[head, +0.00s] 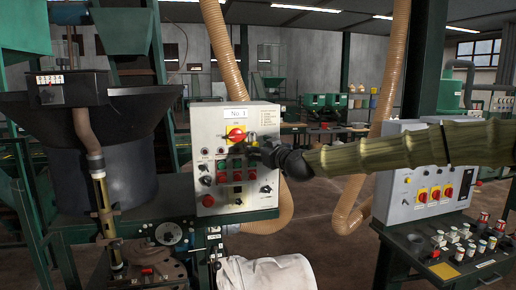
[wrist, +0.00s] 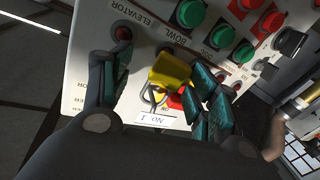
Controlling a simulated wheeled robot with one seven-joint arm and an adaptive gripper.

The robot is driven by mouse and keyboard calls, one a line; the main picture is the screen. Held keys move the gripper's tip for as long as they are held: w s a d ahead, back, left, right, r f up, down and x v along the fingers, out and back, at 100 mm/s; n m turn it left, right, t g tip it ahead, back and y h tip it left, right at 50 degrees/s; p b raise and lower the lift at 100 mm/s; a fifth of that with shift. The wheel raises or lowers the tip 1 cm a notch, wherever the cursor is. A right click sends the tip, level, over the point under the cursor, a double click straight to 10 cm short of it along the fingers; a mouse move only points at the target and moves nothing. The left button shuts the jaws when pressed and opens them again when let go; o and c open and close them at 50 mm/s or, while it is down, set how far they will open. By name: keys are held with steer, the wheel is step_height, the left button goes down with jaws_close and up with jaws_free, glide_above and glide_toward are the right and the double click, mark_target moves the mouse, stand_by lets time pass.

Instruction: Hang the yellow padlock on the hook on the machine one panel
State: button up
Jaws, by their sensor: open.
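The machine one panel (head: 212,122) is a pale grey box labelled No 1, with a red rotary switch on a yellow plate (head: 236,135). My gripper (head: 262,150) is at the panel's right side, in front of its face. In the wrist view the panel appears upside down. There the yellow padlock (wrist: 171,70) lies between the two spread dark fingers of my gripper (wrist: 162,66), with visible gaps on both sides. Its grey shackle (wrist: 149,97) points toward the No 1 label. The hook is not clearly visible, and I cannot tell whether the shackle is around it.
Green, red and black buttons (wrist: 190,13) lie close to the fingers. A second control panel (head: 424,185) and a console with buttons (head: 455,245) stand at the right. A black hopper (head: 110,150) is at the left. A tan hose (head: 222,50) hangs behind the panel.

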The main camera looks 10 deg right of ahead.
steer(key=v, duration=1.1)
steer(key=s+a+f+m+g+b, duration=0.1)
steer(key=s+a+f+g, duration=0.15)
steer(key=f, duration=0.95)
steer(key=s+a+f+g+b, duration=0.1)
steer(key=a+f+g, duration=0.15)
steer(key=f, duration=1.05)
steer(key=s+a+f+m+g+b, duration=0.1)
steer(key=s+f, duration=0.2)
steer(key=f, duration=0.4)
steer(key=s+a+f+g+h, duration=0.1)
steer(key=s+f, duration=0.2)
steer(key=f, duration=0.4)
steer(key=s+f+m+g+b, duration=0.1)
steer(key=s+f, duration=0.3)
steer(key=f, duration=0.4)
steer(key=s+d+f+m+g+h+b, duration=0.15)
steer(key=s+f+g, duration=0.35)
steer(key=s+f, duration=1.5)
steer(key=s+d+f+m+g+h+b, duration=0.1)
steer(key=s+d+f+g, duration=0.1)
steer(key=s+f, duration=0.3)
steer(key=s+d+f+g+h+b, duration=0.1)
steer(key=s+f, duration=0.4)
steer(key=s, duration=0.9)
steer(key=shift+s+d+m+g+h, duration=0.3)
steer(key=shift+d+g, duration=0.3)
steer(key=shift+d, duration=0.3)
steer(key=shift+w, duration=0.1)
steer(key=shift+c, duration=0.2)
